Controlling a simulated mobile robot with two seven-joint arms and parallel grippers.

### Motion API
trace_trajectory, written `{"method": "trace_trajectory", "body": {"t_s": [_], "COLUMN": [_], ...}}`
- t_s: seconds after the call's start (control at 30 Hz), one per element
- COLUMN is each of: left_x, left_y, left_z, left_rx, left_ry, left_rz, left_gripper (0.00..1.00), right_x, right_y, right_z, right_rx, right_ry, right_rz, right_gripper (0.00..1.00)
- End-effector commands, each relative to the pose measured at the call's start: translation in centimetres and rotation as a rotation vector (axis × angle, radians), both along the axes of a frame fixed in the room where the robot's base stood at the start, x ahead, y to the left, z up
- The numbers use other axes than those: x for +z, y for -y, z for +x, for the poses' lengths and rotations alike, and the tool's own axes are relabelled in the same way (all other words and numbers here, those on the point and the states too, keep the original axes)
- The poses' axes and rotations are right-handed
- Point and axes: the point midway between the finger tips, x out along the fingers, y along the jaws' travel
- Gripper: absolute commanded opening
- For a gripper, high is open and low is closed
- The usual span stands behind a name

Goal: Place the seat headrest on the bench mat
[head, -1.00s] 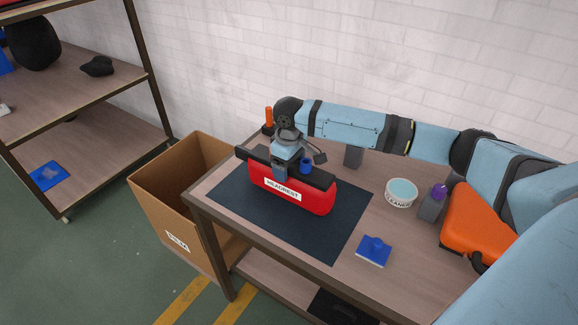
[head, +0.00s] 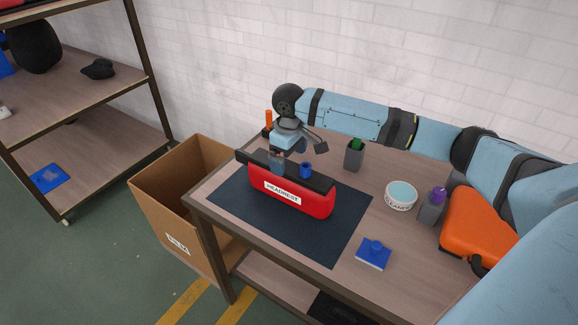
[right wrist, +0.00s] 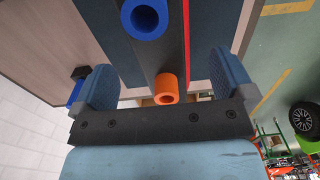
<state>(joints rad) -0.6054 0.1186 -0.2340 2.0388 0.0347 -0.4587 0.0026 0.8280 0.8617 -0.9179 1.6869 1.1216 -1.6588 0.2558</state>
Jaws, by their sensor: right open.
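The seat headrest (head: 290,198), red with a black top and a white HEADREST label, rests upright on the dark bench mat (head: 325,232). A blue tube (head: 306,170) stands on its black top. In the right wrist view, the headrest's black top (right wrist: 172,50) lies below the jaws, with the blue tube and an orange tube (right wrist: 166,88) on it. My right gripper (head: 290,157) is open just above the headrest's back left part and holds nothing. It hides part of the headrest top. My left gripper is not in view.
A cardboard box (head: 165,205) stands left of the bench. On the bench, a grey holder (head: 354,155), a round tub (head: 401,195), a purple-topped holder (head: 432,207), a blue block (head: 373,254) and an orange part (head: 475,230) stand right of the mat. The mat's front is clear.

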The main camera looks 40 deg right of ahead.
Motion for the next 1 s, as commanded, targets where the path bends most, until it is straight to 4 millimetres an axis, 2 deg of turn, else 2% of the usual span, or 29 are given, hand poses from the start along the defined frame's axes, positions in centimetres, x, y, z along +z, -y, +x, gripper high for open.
{"method": "trace_trajectory", "body": {"t_s": [0.03,0.2,0.4,1.0], "left_x": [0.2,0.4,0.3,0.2], "left_y": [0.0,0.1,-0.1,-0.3], "left_z": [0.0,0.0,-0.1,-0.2], "left_rx": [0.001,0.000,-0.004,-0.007], "left_ry": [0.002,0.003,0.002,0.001], "left_rz": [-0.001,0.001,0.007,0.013], "left_gripper": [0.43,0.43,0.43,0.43], "right_x": [1.4,4.8,7.2,7.6], "right_y": [0.0,0.0,0.0,0.0], "right_z": [0.0,0.0,0.0,0.0], "right_rx": [0.000,0.001,0.000,0.000], "right_ry": [0.002,0.001,0.001,-0.001], "right_rz": [0.000,-0.001,-0.001,0.000], "right_gripper": [1.00,1.00,1.00,1.00]}}
